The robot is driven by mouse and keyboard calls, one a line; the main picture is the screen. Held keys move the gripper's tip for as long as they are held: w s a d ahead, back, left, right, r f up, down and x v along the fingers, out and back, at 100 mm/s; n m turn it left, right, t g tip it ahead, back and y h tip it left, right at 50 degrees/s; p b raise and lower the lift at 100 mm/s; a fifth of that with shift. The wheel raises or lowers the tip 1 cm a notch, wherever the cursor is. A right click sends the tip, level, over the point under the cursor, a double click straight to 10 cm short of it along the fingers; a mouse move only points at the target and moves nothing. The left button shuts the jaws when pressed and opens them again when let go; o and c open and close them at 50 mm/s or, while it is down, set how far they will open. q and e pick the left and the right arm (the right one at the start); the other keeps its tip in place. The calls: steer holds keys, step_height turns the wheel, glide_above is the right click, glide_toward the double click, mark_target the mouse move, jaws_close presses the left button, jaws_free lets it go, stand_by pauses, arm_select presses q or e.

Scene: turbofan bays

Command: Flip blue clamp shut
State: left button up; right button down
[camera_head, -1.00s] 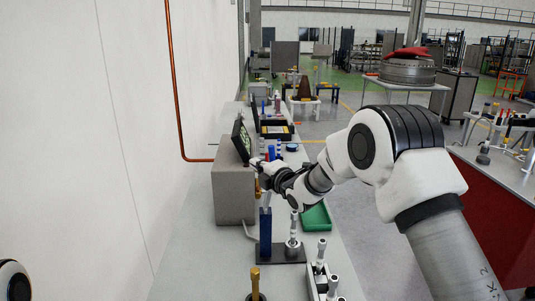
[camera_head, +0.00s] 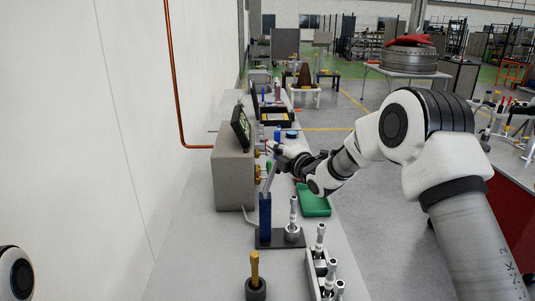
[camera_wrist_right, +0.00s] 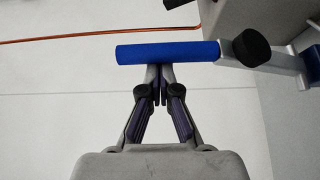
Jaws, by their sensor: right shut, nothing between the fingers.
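The blue clamp stands on the bench. My right gripper (camera_head: 281,153) is at the lever's upper end. In the wrist view its shut fingertips (camera_wrist_right: 160,70) meet at the handle's lower edge, against it or very close, without gripping it. My left gripper is out of view.
A grey box with a tilted screen (camera_head: 240,132) stands left of the clamp. A silver upright piece (camera_head: 293,215) stands on the base plate. A green tray (camera_head: 314,202), a rack (camera_head: 314,275) of silver tools and a yellow-handled tool (camera_head: 255,270) are nearby.

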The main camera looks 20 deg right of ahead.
steer(key=s+d+f+m+t+h+b, duration=0.3)
steer(key=d+f+m+b, duration=0.8)
steer(key=b, duration=1.3)
step_height(320, 180, down, 2)
steer(key=d+t, duration=0.2)
steer(key=shift+s+d+m, duration=0.3)
steer(key=shift+s+m, duration=0.05)
steer(key=shift+m, duration=0.05)
steer(key=s, duration=0.3)
steer(key=s+a, duration=0.1)
steer(key=s, duration=0.2)
steer(key=s+a+f, duration=0.1)
steer(key=s, duration=0.2)
steer(key=shift+s+a, duration=0.2)
steer(key=shift+w+d+f, duration=0.1)
steer(key=shift+w, duration=0.05)
